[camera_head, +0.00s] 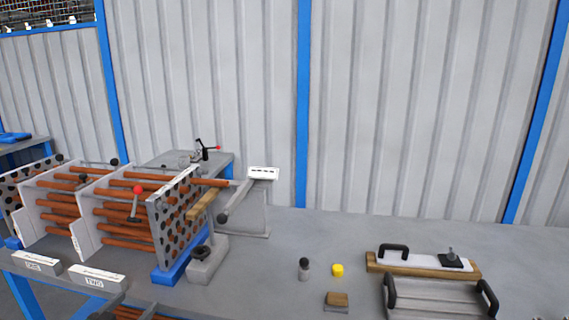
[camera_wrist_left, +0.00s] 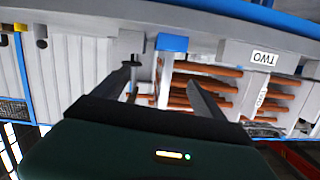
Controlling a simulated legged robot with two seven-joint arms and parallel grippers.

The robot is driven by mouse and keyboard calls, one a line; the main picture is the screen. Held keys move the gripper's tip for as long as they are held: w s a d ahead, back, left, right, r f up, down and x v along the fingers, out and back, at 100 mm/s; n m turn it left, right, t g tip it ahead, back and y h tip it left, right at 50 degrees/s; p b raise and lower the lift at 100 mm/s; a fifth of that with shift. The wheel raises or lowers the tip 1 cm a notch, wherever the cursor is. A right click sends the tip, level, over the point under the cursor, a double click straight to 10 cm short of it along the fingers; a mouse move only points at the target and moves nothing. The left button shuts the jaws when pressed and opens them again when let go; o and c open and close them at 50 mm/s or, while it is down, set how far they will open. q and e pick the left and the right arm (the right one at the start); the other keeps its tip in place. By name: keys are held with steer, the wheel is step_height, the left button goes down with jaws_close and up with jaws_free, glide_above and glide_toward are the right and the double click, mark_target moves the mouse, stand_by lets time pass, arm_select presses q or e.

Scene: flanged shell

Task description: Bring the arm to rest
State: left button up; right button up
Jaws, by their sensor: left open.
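My left gripper (camera_head: 138,301) shows at the bottom left of the head view, only its two grey fingers in frame. It is in front of the bench edge, below the label block marked TWO (camera_head: 97,277). In the left wrist view my left gripper (camera_wrist_left: 160,74) has its fingers spread wide with nothing between them. The rack with copper-coloured tubes (camera_wrist_left: 212,88) shows upside down beyond the fingers, apart from them as far as I can tell. Small grey shapes at the head view's lower right corner may be my right gripper; its jaws cannot be made out.
The tube rack with its perforated plate (camera_head: 175,225) stands at the left of the grey bench (camera_head: 250,290). The bench's middle back is clear.

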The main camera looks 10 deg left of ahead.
arm_select(q)
steer(key=s+d+f+n+g+y, duration=0.1)
steer(key=s+d+f+g, duration=0.2)
steer(key=d, duration=0.3)
steer(key=s+d+f+n+g+y, duration=0.1)
steer(key=s+d+f+g, duration=0.15)
steer(key=d, duration=0.35)
steer(key=s+d+f+g+h, duration=0.1)
steer(key=s+d+f+g, duration=0.25)
steer(key=s+d, duration=0.45)
steer(key=s+d+f+g, duration=0.2)
steer(key=s+d+g, duration=0.3)
steer(key=s, duration=0.5)
step_height(320, 180, up, 19)
steer(key=p, duration=1.8)
steer(key=shift+w+d+f+m+t+p, duration=0.2)
steer(key=shift+d+m+t+p, duration=0.1)
steer(key=shift+t+p, duration=0.1)
steer(key=shift+r, duration=0.1)
